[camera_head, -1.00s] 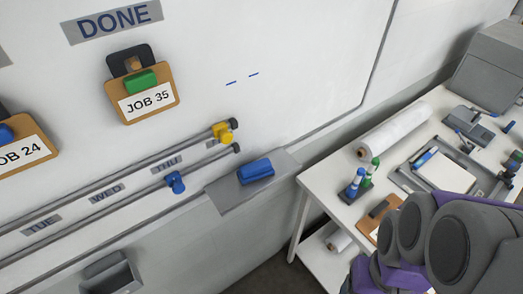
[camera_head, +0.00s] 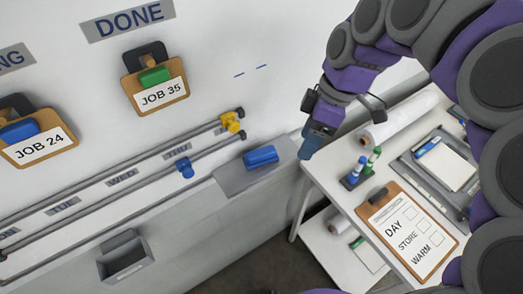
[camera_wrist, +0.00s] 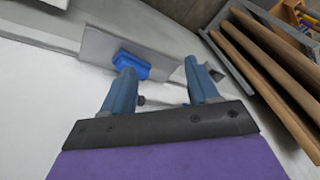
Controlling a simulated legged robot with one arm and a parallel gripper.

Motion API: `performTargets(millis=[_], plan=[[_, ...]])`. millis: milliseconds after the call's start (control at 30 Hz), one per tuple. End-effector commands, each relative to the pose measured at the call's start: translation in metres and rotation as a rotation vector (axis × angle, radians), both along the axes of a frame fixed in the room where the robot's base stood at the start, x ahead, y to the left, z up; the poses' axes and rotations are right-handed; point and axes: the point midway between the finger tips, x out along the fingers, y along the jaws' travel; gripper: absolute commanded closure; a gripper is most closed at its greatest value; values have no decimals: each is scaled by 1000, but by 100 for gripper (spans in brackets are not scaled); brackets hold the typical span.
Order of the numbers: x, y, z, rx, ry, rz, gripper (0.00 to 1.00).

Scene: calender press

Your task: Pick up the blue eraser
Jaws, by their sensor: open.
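The blue eraser (camera_head: 261,157) lies on a grey ledge (camera_head: 228,183) at the foot of the whiteboard, in the middle of the head view. It also shows in the wrist view (camera_wrist: 131,65), beyond the left fingertip. My gripper (camera_head: 311,146) is to the right of the eraser in the head view, pointing down, apart from it. In the wrist view its two blue fingers (camera_wrist: 160,82) are spread with nothing between them. The left finger overlaps the eraser's lower edge in that picture.
A white table (camera_head: 340,207) at right carries a paper roll (camera_head: 400,118), blue and green markers (camera_head: 364,167) and a clipboard (camera_head: 412,230). Rails with yellow (camera_head: 231,122) and blue (camera_head: 185,168) sliders run left of the ledge. A grey bin (camera_head: 124,257) hangs below. The wrist view shows brown rolls (camera_wrist: 275,75).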

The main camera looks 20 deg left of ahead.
Motion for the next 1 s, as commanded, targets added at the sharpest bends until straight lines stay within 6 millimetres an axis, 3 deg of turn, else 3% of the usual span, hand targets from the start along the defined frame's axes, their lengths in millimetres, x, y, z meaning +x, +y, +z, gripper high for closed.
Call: performTargets(millis=[200,400,667,1000], plan=[[60,45,8,131,-61,362,40],[88,63,1,191,-101,552,40],[91,67,-12,205,-110,599,40],[75,86,-69,204,-107,599,40]])
